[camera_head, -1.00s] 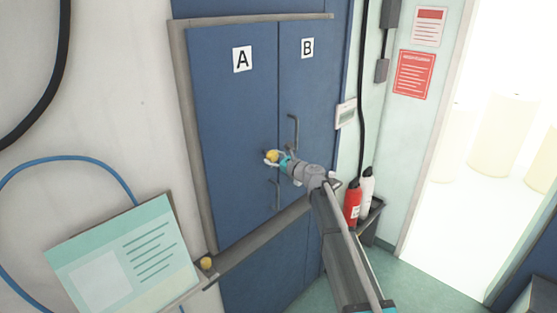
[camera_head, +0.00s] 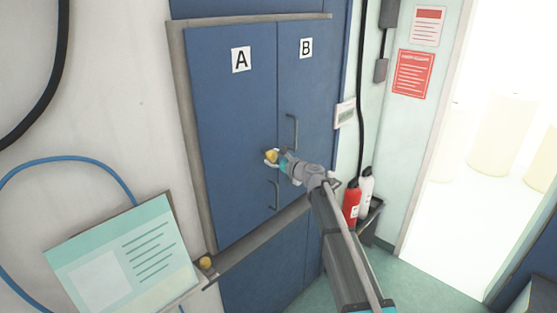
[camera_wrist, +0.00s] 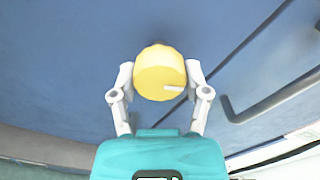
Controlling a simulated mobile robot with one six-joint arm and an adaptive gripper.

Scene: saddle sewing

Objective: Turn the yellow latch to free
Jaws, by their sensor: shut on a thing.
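The yellow latch (camera_head: 271,156) is a round knob on the blue cabinet front, near the seam between door A (camera_head: 235,120) and door B (camera_head: 307,95). In the wrist view the yellow latch (camera_wrist: 160,73) sits between the two white fingers, with a pale mark at the lower right of its face. My gripper (camera_head: 272,160) is shut on it, one finger on each side; it also shows in the wrist view (camera_wrist: 160,80). The latch's far side is hidden.
A second yellow knob (camera_head: 206,262) sits on the frame at lower left. Dark handles stand on door B (camera_head: 292,130) and below the latch (camera_head: 274,195). A red extinguisher (camera_head: 352,203) and a white bottle (camera_head: 366,187) stand right of my arm. A teal panel (camera_head: 122,258) is at left.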

